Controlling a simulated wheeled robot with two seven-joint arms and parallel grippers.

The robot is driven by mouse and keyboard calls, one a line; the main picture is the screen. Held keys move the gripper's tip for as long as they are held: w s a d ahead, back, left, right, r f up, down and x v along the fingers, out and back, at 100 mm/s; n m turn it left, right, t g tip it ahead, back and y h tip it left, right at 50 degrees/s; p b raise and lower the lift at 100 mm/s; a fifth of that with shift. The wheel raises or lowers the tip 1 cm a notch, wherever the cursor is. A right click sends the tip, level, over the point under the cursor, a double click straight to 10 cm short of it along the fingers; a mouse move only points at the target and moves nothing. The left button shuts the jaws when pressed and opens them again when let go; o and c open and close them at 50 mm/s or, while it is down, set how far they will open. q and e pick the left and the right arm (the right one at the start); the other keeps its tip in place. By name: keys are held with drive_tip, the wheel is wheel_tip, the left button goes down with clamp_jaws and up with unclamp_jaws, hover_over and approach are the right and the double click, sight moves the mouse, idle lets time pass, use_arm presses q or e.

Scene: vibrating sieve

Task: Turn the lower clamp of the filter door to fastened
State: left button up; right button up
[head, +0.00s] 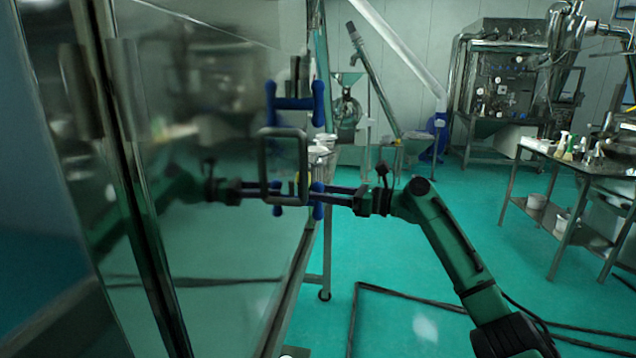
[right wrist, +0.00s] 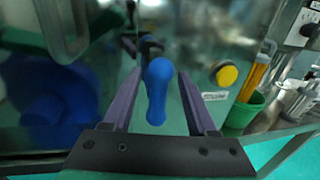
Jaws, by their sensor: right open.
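The filter door (head: 210,130) is a glossy, reflective panel at the left of the head view. The upper clamp (head: 318,103) is a blue upright lever at the door's right edge. The lower clamp (head: 318,208) is a similar blue lever below it, partly covered by my right gripper (head: 330,190). In the right wrist view, a blue rounded clamp knob (right wrist: 157,90) stands between the dark purple fingers of the right gripper (right wrist: 155,95). Gaps show on both sides, so the fingers are open around it. My left gripper is not seen.
A metal loop handle (head: 262,165) stands on the door just left of the lower clamp. The door mirrors my right arm. A yellow button (right wrist: 227,76) lies right of the gripper. A steel table (head: 590,170) stands far right; green floor between is mostly clear.

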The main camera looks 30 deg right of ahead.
sight(317, 206)
drive_tip(key=shift+x, duration=0.8)
drive_tip(key=shift+s+d+f, duration=0.1)
clamp_jaws()
drive_tip(key=n+b, duration=0.2)
drive_tip(key=n, duration=0.1)
drive_tip(key=n+y+b, duration=0.1)
drive_tip(key=n+b, duration=0.1)
drive_tip(key=shift+s+a+f, duration=0.3)
drive_tip(key=shift+s+a, duration=0.05)
drive_tip(key=shift+s, duration=0.05)
drive_tip(key=n+b, duration=0.2)
drive_tip(key=n, duration=0.1)
drive_tip(key=f+n+y+b, duration=0.1)
drive_tip(key=n+b, duration=0.1)
drive_tip(key=n, duration=0.2)
drive_tip(key=s+n+y+b, duration=0.1)
drive_tip(key=n+b, duration=0.2)
drive_tip(key=shift+a+f+n, duration=0.2)
drive_tip(key=shift+a+n, duration=0.1)
drive_tip(key=shift+a, duration=0.05)
drive_tip(key=shift+f+n+g+y+b, duration=0.1)
drive_tip(key=shift+n+g+y+b, duration=0.25)
drive_tip(key=shift+n, duration=0.8)
drive_tip(key=shift+f+n+g+y+b, duration=0.15)
drive_tip(key=shift+n+g+y+b, duration=0.2)
drive_tip(key=shift+n, duration=0.8)
